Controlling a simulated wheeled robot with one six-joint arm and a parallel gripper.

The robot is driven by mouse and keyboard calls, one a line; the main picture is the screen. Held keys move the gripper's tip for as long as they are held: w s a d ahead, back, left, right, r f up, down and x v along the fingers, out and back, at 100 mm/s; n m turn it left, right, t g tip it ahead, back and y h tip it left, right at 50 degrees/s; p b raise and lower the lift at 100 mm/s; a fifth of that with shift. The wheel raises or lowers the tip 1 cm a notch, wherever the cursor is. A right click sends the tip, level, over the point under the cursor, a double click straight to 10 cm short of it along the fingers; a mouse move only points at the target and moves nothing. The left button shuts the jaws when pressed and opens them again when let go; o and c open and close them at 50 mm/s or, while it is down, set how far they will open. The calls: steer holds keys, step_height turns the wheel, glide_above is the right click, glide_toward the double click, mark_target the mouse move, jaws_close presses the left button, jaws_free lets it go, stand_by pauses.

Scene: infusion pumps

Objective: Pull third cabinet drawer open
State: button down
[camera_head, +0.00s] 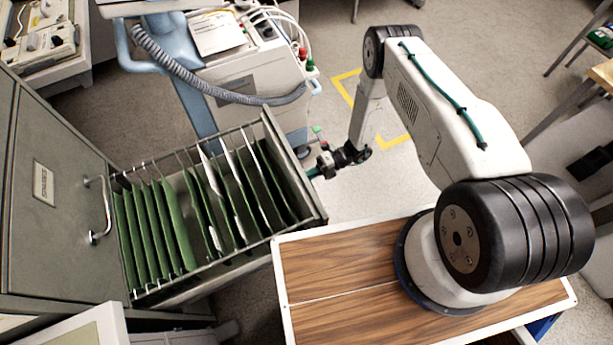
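The grey metal cabinet (45,190) stands at the left. One of its drawers (318,212) is pulled well out to the right and shows green hanging files and a few white papers inside. I cannot tell from this view which drawer in the stack it is. My gripper (314,172) is at the outer side of this drawer's front panel, with its fingers pointing left toward it. The drawer's handle is hidden behind the panel, so I cannot tell whether the fingers hold it. Another drawer front with a label and a metal handle (103,212) is closed.
A medical cart (245,85) with a grey corrugated hose stands just behind the open drawer. My arm rises from a wood-topped base close to the drawer's near right corner. Clear floor with yellow markings (393,141) lies beyond my gripper. A chair and table stand at right.

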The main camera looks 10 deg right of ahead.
steer(key=c, duration=1.6)
jaws_free()
steer(key=shift+w, duration=0.1)
steer(key=shift+d, duration=0.1)
steer(key=v, duration=0.7)
steer(key=shift+w+d+r, duration=0.15)
steer(key=shift+d, duration=0.15)
steer(key=shift+n, duration=0.3)
